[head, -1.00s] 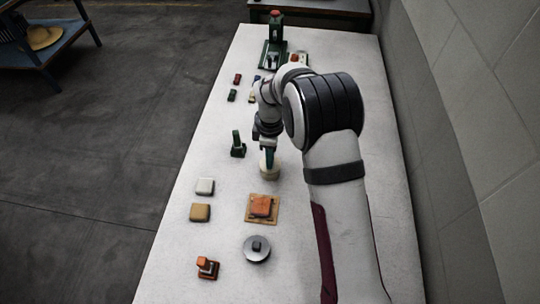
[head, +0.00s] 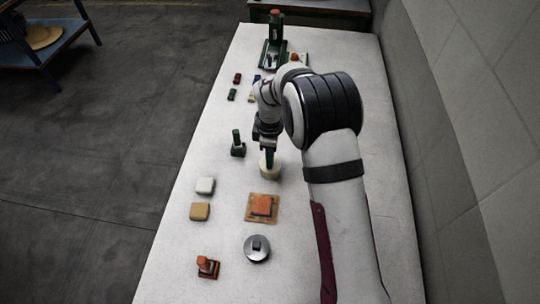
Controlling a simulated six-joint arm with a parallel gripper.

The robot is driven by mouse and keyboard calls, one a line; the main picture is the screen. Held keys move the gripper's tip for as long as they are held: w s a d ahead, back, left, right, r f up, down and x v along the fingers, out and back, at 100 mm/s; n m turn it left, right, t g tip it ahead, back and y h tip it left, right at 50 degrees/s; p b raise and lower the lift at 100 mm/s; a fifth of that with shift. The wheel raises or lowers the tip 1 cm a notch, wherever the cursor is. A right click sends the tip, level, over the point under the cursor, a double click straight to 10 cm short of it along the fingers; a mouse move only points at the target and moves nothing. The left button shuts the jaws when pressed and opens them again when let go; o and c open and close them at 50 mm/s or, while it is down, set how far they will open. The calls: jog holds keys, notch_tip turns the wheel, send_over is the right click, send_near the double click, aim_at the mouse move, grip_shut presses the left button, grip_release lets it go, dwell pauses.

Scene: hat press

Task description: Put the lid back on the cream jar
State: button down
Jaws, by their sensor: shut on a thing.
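The cream jar (head: 269,172) stands upright on the white table, left of my arm.
An orange block on a tan board (head: 263,207) and a grey round weight (head: 257,249) lie nearer. White (head: 205,185) and tan (head: 200,211) pads lie left. A dark green stand (head: 238,145) is close by the gripper. A green press (head: 275,45) stands at the far end.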

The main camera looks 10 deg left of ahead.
jog(key=shift+c, duration=1.1)
grip_release()
jog(key=shift+r, duration=0.15)
jog(key=shift+r, duration=3.4)
grip_shut()
